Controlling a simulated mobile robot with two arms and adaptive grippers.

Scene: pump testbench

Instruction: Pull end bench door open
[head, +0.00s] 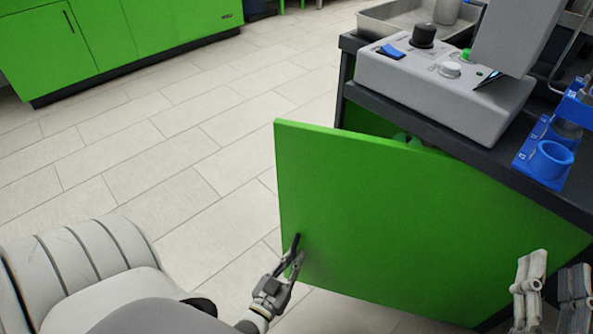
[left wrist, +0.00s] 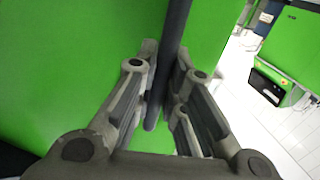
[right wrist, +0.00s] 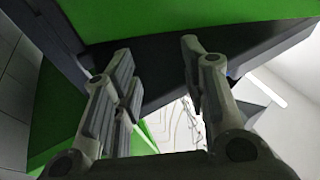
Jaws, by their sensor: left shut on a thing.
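The end bench door (head: 400,215) is a green panel standing ajar, swung out from the dark bench frame. Its dark bar handle (head: 295,243) is near the door's free left edge. My left gripper (head: 292,262) is at this handle. In the left wrist view the handle (left wrist: 168,70) runs between the two fingers of my left gripper (left wrist: 165,85), which is shut on it. My right gripper (head: 553,290) is at the lower right of the head view, near the door's right side. In the right wrist view my right gripper (right wrist: 155,70) has its fingers wide apart with nothing between them.
A grey control box (head: 440,85) with knobs stands on the bench top (head: 480,155) above the door. A blue holder (head: 545,165) is at the right. A metal tray (head: 375,22) is at the back. Tiled floor (head: 190,150) is clear left of the door, up to green cabinets (head: 120,35).

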